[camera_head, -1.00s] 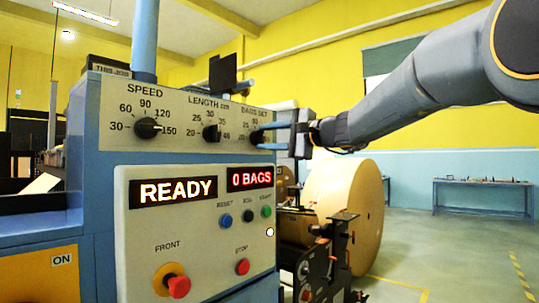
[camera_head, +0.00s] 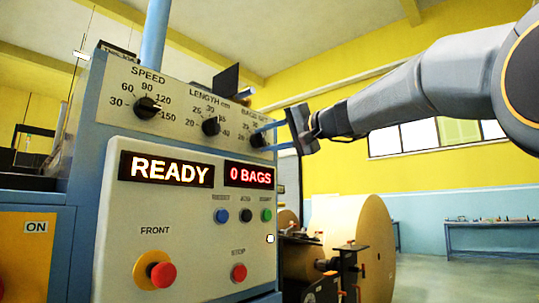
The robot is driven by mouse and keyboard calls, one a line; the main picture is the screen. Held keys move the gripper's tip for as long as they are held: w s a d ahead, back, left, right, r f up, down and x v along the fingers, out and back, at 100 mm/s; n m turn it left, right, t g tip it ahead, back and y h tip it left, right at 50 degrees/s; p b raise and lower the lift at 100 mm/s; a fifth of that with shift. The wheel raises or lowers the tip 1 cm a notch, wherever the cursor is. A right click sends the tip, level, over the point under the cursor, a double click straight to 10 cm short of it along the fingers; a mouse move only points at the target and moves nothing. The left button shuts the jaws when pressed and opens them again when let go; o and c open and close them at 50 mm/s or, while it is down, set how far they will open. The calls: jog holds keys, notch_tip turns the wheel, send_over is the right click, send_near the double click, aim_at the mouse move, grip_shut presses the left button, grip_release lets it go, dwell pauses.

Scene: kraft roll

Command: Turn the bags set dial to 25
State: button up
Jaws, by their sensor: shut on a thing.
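The bags set dial (camera_head: 257,141) is a dark knob at the right end of the upper panel, right of the speed dial (camera_head: 148,107) and the length dial (camera_head: 211,126). My gripper (camera_head: 264,138) reaches in from the right with its blue fingers around the dial's knob, and it is shut on it. The fingers and wrist hide part of the dial and its scale, so I cannot read where its pointer stands. The display on the lower panel reads READY (camera_head: 166,169) and 0 BAGS (camera_head: 250,176).
Below the displays sit the reset (camera_head: 221,216), jog (camera_head: 246,215) and start (camera_head: 266,215) buttons. A red stop button (camera_head: 239,272) and a red front button (camera_head: 162,274) are lower. A large kraft paper roll (camera_head: 367,240) stands behind at the right.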

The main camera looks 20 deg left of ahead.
jog(key=shift+w+f+n+b, duration=0.1)
jog(key=shift+f+n+b, duration=0.05)
jog(key=shift+n+b, duration=1.65)
jog(key=shift+b, duration=0.3)
jog(key=o, duration=1)
jog(key=shift+o, duration=0.2)
jog(key=v, duration=0.7)
jog(key=shift+s+d+b, duration=0.2)
jog(key=shift+d+b, duration=0.15)
jog(key=shift+b, duration=0.1)
